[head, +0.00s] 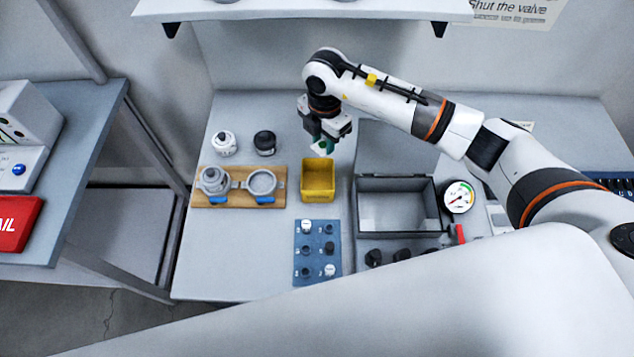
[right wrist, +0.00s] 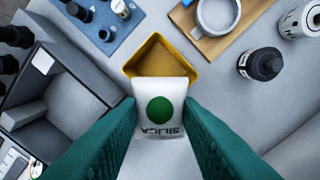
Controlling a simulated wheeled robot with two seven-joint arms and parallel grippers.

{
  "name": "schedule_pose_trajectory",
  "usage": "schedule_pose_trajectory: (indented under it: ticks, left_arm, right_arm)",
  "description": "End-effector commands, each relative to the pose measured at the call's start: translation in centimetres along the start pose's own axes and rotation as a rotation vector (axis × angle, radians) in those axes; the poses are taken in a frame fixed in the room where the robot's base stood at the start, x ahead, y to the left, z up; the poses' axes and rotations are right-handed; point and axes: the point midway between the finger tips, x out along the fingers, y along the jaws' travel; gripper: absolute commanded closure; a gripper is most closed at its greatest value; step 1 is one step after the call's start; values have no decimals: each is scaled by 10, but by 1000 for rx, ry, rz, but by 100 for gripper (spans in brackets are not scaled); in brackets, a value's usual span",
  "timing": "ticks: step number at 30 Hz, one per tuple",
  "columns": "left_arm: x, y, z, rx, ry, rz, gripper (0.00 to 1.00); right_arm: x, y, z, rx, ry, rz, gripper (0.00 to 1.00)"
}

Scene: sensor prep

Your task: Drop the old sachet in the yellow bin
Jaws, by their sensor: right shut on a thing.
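The old sachet (right wrist: 161,108) is a small white packet with a green dot and the word SILICA, seen upside down in the right wrist view. My right gripper (head: 324,146) is shut on it between green finger pads, which flank it in the right wrist view (right wrist: 160,118). The yellow bin (head: 318,196) stands on the bench just in front of and below the right gripper in the head view. Its open top also shows in the right wrist view (right wrist: 137,52), partly covered by the sachet. I cannot make out the sachet in the head view. My left gripper is out of view.
Left of the bin, a wooden board (head: 228,186) holds round grey fittings, with a white bottle (head: 224,144) and a black-topped bottle (head: 265,143) behind. A blue mat (head: 303,234) with small parts lies in front. A grey open case (head: 397,183) and a gauge (head: 459,197) stand right.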

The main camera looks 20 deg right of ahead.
Motion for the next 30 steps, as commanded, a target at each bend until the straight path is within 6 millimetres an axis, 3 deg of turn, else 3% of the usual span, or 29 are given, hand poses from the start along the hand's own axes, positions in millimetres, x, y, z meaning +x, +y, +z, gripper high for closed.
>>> schedule_pose_trajectory:
  ticks: [3,9,19,20,24,30]
  left_arm:
    - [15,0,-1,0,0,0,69]
    - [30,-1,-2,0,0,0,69]
    - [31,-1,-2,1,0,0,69]
    - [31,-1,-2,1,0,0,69]
    - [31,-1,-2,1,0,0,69]
    - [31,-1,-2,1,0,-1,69]
  right_arm:
    - [20,0,0,-1,-1,1,90]
    - [40,0,1,-2,-1,-1,90]
    - [43,0,0,-3,0,-1,90]
    - [43,0,0,-3,0,-1,67]
    - [43,0,0,-3,0,-1,44]
    - [43,0,0,-3,0,-1,43]
